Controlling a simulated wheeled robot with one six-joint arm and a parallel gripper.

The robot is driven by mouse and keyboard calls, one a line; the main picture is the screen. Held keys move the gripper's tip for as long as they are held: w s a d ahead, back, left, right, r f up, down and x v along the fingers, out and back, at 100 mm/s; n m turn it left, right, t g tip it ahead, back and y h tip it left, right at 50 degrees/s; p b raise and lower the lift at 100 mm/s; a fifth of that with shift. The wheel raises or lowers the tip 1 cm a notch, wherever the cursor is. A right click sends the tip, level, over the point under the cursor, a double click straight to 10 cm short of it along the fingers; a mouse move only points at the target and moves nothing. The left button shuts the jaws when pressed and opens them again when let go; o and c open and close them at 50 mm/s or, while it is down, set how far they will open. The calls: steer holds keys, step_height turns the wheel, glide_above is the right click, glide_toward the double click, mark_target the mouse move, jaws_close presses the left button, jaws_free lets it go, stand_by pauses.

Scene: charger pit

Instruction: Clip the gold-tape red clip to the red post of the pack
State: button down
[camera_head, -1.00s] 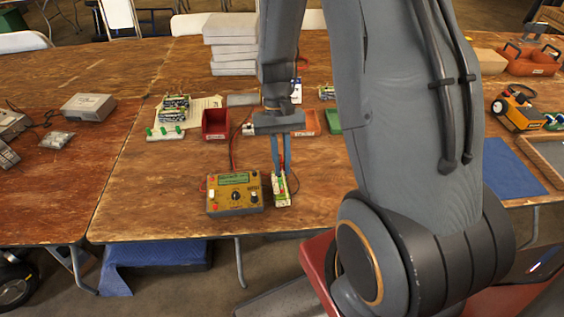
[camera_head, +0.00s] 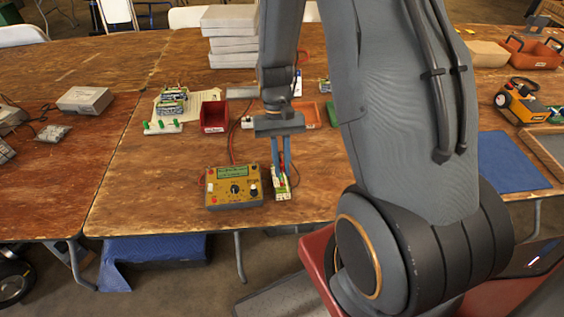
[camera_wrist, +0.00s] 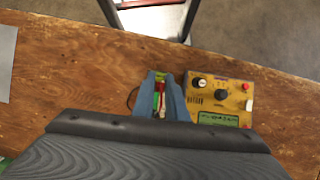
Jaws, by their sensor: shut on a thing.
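My gripper (camera_head: 281,172) points down at the table's front, its two blue-grey fingers close together. In the wrist view the fingers (camera_wrist: 161,80) are shut on a small red clip (camera_wrist: 160,86). Gold tape on it is too small to make out. The pack (camera_head: 283,194), a small white and green block, lies right under the fingertips. Part of the pack (camera_wrist: 157,101) shows between the fingers in the wrist view. The fingers hide the red post, and I cannot tell whether the clip touches it.
The yellow charger (camera_head: 234,187) stands close to the left of the pack, with a red lead running behind it. A red bin (camera_head: 214,117), a white strip with green knobs (camera_head: 163,128) and grey stacked boxes (camera_head: 229,40) are farther back. Bare wood lies left of the charger.

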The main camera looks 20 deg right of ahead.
steer(key=shift+f+b, duration=0.7)
steer(key=shift+f, duration=0.85)
steer(key=shift+f+p, duration=0.2)
steer(key=shift+p, duration=0.25)
stand_by(1.2)
steer(key=c, duration=1.7)
jaws_free()
steer(key=shift+o, duration=0.3)
steer(key=shift+o, duration=0.8)
steer(key=shift+r, duration=0.15)
